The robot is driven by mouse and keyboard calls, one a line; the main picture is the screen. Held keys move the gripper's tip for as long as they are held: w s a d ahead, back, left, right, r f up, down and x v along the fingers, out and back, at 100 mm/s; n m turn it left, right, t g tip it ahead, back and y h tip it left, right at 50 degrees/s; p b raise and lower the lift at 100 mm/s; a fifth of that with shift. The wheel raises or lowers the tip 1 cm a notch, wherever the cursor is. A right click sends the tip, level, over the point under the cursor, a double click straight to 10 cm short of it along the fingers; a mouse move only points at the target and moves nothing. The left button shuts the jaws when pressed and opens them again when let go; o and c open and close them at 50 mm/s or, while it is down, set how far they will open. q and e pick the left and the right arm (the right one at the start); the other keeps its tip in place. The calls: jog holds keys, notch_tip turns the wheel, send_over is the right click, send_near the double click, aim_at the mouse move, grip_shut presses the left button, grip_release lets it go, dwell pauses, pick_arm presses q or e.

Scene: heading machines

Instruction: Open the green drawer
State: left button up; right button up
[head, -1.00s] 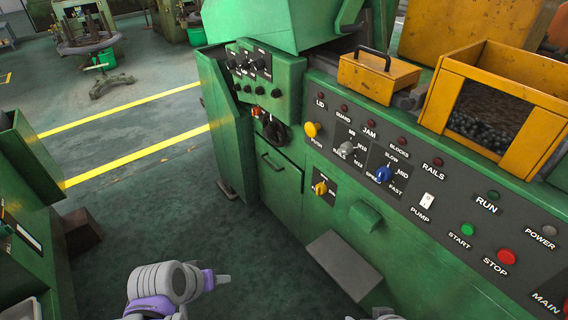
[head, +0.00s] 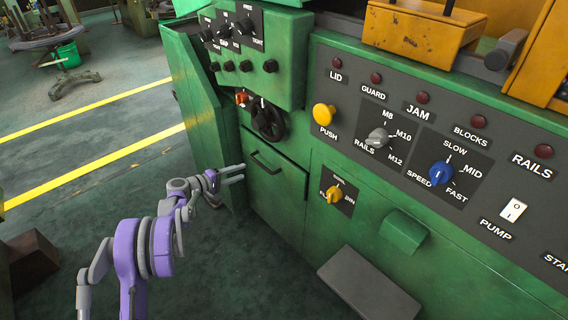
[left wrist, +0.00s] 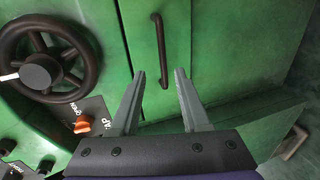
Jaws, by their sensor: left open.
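The green drawer (head: 272,187) is a tall front panel in the green machine, below the black handwheel (head: 267,120), and it looks shut. Its dark bar handle (head: 265,162) is near its top edge. My left gripper (head: 241,173) is open and empty, just left of the handle in the head view. In the left wrist view the drawer (left wrist: 190,35) fills the upper middle and its handle (left wrist: 160,48) shows beyond and between the open fingers (left wrist: 161,85), apart from them. My right gripper is not in view.
The control panel (head: 440,130) with knobs and lamps is to the right. A grey step plate (head: 368,285) juts out low at the front. An open green cabinet door (head: 195,105) stands left of the drawer. The floor (head: 215,270) in front is clear.

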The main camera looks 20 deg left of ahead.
aim_at(258, 163)
pick_arm(q)
jog(key=shift+t, duration=0.3)
jog(key=x, duration=0.4)
jog(key=a+b+x, duration=0.1)
jog(key=x, duration=0.2)
jog(key=f+b+x, duration=0.1)
jog(key=x, duration=0.3)
jog(key=shift+w+a, duration=0.15)
jog(key=shift+w, duration=0.35)
grip_shut()
dwell(0.5)
